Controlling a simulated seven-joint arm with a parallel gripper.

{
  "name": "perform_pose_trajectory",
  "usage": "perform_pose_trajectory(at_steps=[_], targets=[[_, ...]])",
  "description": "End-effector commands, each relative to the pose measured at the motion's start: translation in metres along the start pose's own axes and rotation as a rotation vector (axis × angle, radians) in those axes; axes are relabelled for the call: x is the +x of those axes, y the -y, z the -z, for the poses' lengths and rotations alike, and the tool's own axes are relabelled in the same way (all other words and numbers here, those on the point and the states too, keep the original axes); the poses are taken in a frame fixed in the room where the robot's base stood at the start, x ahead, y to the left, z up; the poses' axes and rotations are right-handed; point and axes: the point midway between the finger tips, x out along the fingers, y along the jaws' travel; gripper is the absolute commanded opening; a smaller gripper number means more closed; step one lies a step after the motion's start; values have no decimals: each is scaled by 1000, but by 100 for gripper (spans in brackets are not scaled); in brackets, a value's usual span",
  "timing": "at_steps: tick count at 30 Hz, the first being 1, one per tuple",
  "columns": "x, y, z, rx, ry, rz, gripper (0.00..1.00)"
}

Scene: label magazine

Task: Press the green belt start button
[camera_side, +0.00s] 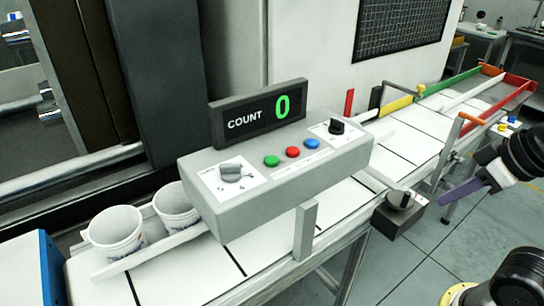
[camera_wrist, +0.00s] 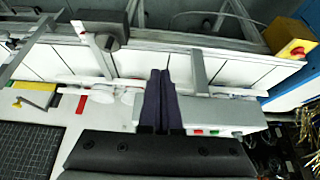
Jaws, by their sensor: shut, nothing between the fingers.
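The green button (camera_side: 271,161) is at the left of a row with a red button (camera_side: 292,153) and a blue button (camera_side: 312,144) on top of a grey control box (camera_side: 245,211). My gripper (camera_side: 442,199) is at the right of the side view, well apart from the box. Its purple fingers are together and empty. In the wrist view the shut fingers (camera_wrist: 160,73) overlap the control box (camera_wrist: 225,110) in the picture. Small green and red marks show along its edge there, but I cannot tell which is the button.
A display (camera_side: 258,113) reading COUNT 0 stands behind the buttons. The box also has a left knob (camera_side: 231,173) and a black knob (camera_side: 336,127). White cups (camera_side: 115,228) stand on the belt at left. A dark block with a knob (camera_side: 399,215) sits at the belt's front edge.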

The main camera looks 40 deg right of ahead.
Motion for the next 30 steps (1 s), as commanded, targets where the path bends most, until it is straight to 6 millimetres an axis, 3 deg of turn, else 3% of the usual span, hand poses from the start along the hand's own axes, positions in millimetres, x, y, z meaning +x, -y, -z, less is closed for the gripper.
perform_pose_trajectory(at_steps=[8, 11, 14, 20, 26, 30], targets=[[0, 0, 1, -19, -6, -2, 0], [-8, -4, 17, -61, -53, -21, 0], [-20, -9, 46, -122, -111, -50, 0], [-40, -1, 131, -332, -219, -92, 0], [-45, 35, 213, -555, -304, -104, 0], [-39, 76, 261, -701, -350, -94, 0]])
